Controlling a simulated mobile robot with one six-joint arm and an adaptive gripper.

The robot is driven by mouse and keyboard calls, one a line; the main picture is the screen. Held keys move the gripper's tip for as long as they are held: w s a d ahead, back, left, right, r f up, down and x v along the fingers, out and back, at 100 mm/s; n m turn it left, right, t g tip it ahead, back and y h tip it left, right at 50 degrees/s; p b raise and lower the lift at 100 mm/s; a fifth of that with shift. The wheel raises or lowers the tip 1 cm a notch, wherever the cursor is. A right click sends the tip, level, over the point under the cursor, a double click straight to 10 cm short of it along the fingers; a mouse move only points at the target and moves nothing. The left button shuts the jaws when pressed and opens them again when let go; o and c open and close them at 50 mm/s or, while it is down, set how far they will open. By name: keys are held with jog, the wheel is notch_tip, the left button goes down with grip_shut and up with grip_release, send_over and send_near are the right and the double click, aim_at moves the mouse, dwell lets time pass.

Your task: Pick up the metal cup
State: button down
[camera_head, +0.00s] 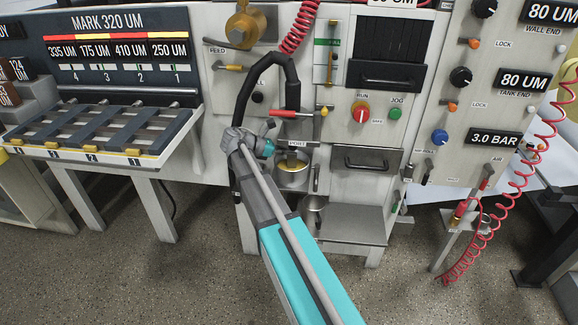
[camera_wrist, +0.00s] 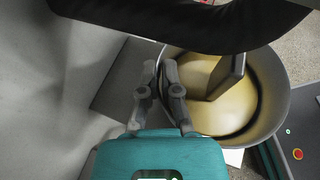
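The metal cup (camera_head: 293,181) hangs or stands under the port at the middle of the machine and holds a yellowish liquid. It fills the right half of the wrist view (camera_wrist: 279,108), seen from above, with a dark spout-like piece reaching over its opening. My gripper (camera_head: 270,147) is at the cup's upper left in the head view. In the wrist view my gripper's fingers (camera_wrist: 159,65) are close together across the cup's left rim, one outside and one inside. They look closed on the rim wall; the exact contact is too small to see.
A black hose (camera_head: 246,92) curves close above my gripper and crosses the top of the wrist view. A red lever (camera_head: 290,114) is above the port. A grey shelf (camera_head: 352,225) lies lower right. A slotted rack (camera_head: 95,130) stands left; a red coiled hose (camera_head: 520,185) hangs right.

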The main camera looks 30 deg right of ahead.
jog(key=shift+r, duration=0.15)
jog(key=shift+r+p, duration=1.75)
jog(key=shift+p, duration=0.2)
jog(key=s+a, duration=1)
jog(key=s, duration=0.5)
jog(key=shift+f, duration=0.2)
jog(key=shift+r, duration=0.1)
